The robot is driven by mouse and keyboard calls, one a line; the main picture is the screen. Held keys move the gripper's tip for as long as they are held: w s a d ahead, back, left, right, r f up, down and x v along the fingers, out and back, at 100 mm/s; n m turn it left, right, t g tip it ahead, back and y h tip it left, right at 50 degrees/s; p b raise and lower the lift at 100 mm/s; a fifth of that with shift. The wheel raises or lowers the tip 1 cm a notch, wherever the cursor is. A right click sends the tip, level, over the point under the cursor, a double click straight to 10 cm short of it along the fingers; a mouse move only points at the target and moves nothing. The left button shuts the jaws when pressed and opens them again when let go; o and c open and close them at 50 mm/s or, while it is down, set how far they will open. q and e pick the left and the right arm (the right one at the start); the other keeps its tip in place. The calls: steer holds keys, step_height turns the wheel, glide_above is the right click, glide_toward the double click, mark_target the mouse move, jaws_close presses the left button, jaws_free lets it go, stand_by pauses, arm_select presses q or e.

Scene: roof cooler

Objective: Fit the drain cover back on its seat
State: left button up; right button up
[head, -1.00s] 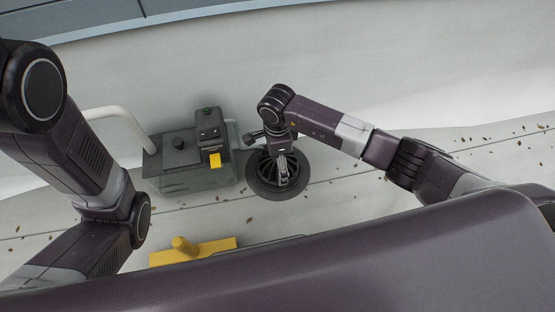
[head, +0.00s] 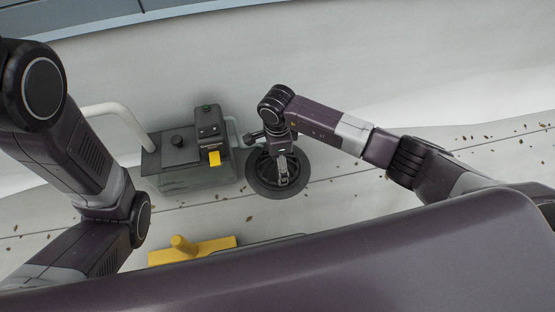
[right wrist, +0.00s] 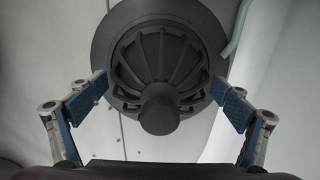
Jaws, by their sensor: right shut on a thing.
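The drain cover (right wrist: 160,60) is a dark grey ribbed dome with a round knob on top. In the head view my right gripper (head: 283,180) points down over the middle of the ring (head: 258,185) and partly hides the cover. I cannot tell whether the cover rests fully on the seat. My left gripper is out of view.
A grey pump-like box (head: 185,180) with a yellow tab stands close to the left of the ring, with a pale pipe (head: 110,110). A yellow tool (head: 190,250) lies nearer me. Scattered leaves lie along a roof seam; the roof at right is open.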

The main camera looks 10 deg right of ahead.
steer(key=shift+f+b, duration=0.3)
steer(key=shift+f, duration=0.1)
steer(key=o, duration=1)
steer(key=shift+c, duration=0.2)
steer(key=shift+r, duration=0.1)
steer(key=shift+r+p, duration=1.9)
steer(key=shift+r, duration=0.15)
steer(key=shift+r+p, duration=0.75)
steer(key=shift+r, duration=0.1)
